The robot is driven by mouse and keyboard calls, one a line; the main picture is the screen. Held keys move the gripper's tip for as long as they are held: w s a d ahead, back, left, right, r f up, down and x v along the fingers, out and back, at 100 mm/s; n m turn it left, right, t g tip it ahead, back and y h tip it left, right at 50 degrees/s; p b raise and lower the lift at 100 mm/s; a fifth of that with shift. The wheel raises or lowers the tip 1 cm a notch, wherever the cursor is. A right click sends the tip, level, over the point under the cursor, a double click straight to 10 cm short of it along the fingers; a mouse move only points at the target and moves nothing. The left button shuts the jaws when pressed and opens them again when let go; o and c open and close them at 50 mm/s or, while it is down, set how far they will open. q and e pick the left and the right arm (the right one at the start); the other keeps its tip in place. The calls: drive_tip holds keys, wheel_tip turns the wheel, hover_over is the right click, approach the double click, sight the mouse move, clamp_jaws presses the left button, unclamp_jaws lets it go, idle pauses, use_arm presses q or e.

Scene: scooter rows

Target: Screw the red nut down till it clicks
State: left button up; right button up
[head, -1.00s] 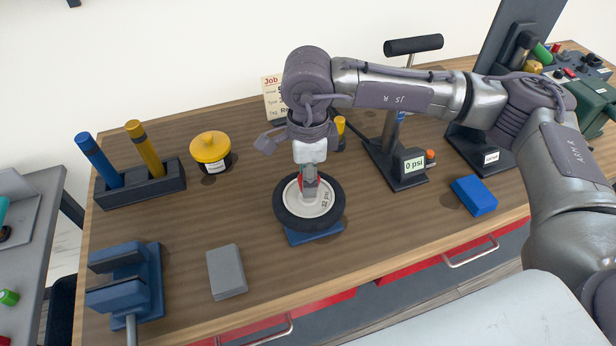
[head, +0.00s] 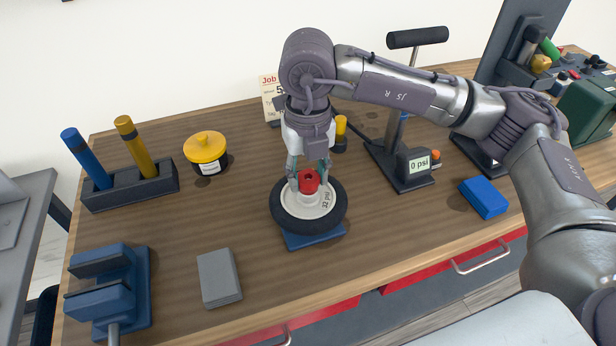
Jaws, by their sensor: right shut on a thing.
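The red nut (head: 309,181) sits at the centre of a small wheel with a black tyre (head: 332,219) and a pale hub marked 32 psi. The wheel lies flat on a blue stand (head: 315,240) on the wooden bench. My right gripper (head: 308,184) points down over the hub, with its fingers on both sides of the nut, shut on it. How far the nut sits down on its thread is hidden. My left gripper is not in the head view.
A pump with a gauge reading 0 psi (head: 419,164) and a blue block (head: 484,197) stand right of the wheel. A yellow-lidded jar (head: 206,150), a holder with blue and yellow tools (head: 130,187), a blue vise (head: 110,285) and a grey block (head: 219,278) are left. Bench between them is clear.

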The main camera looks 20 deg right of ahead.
sight(307, 180)
drive_tip(key=m, duration=0.4)
drive_tip(key=o, duration=1.2)
drive_tip(key=shift+s+a, duration=0.1)
drive_tip(key=shift+r, duration=0.1)
wheel_tip(307, 180, up, 12)
drive_tip(key=shift+f, duration=0.1)
